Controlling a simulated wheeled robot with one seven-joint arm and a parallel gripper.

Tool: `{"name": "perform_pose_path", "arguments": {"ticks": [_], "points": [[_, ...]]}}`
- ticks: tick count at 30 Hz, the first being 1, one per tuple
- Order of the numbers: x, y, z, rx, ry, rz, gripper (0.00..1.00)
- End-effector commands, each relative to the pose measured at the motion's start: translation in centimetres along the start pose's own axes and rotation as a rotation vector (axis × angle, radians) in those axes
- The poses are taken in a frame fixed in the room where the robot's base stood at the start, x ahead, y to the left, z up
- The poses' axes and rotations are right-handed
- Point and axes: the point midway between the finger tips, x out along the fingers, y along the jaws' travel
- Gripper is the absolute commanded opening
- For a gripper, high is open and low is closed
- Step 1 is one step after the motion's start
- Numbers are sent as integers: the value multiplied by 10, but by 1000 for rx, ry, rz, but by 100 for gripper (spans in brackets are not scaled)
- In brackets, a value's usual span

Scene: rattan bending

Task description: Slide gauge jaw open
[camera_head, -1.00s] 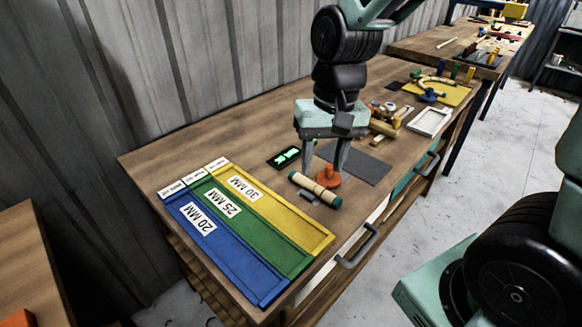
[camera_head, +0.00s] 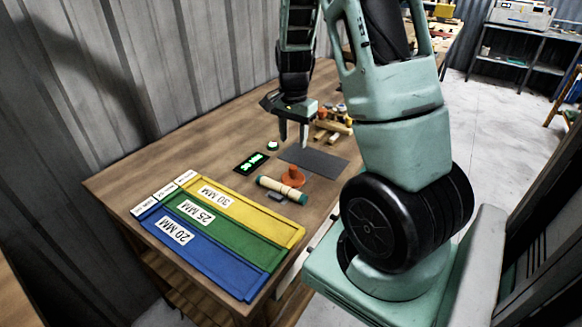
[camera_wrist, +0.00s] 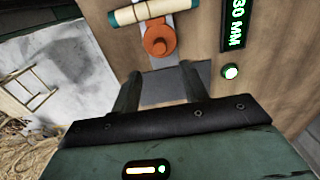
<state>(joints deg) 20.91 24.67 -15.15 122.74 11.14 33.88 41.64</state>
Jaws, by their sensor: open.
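The gauge has a round orange knob (camera_head: 292,177) on a grey metal slide and sits on the workbench. The knob also shows in the wrist view (camera_wrist: 158,40). A cream rod with teal ends (camera_head: 281,190) lies across the gauge just beside the knob; it also shows in the wrist view (camera_wrist: 142,12). A small black display (camera_head: 252,162) is lit green; in the wrist view it (camera_wrist: 236,22) reads 30 MM. My gripper (camera_head: 294,140) is open and empty, above the bench and clear of the knob, over the dark mat's side.
A blue tray (camera_head: 190,260), a green tray and a yellow tray (camera_head: 283,232), labelled 20, 25 and 30 MM, lie at the front left. A green-lit button (camera_head: 272,146) is near the display. Wooden pieces (camera_head: 333,125) stand behind.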

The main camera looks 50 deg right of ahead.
Motion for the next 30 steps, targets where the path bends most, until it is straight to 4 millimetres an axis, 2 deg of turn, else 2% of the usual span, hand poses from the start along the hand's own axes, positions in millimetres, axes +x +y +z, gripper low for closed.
{"name": "perform_pose_path", "arguments": {"ticks": [1, 9, 15, 21, 29, 30], "points": [[12, 1, 1, 1, -4, 5, 44], [67, 1, 1, -1, -3, 4, 44], [96, 0, 1, -1, -1, 2, 44], [108, 0, 1, -2, 0, 0, 44], [109, 0, 1, -2, 0, -1, 44], [109, 0, 1, -3, 0, -1, 39]]}}
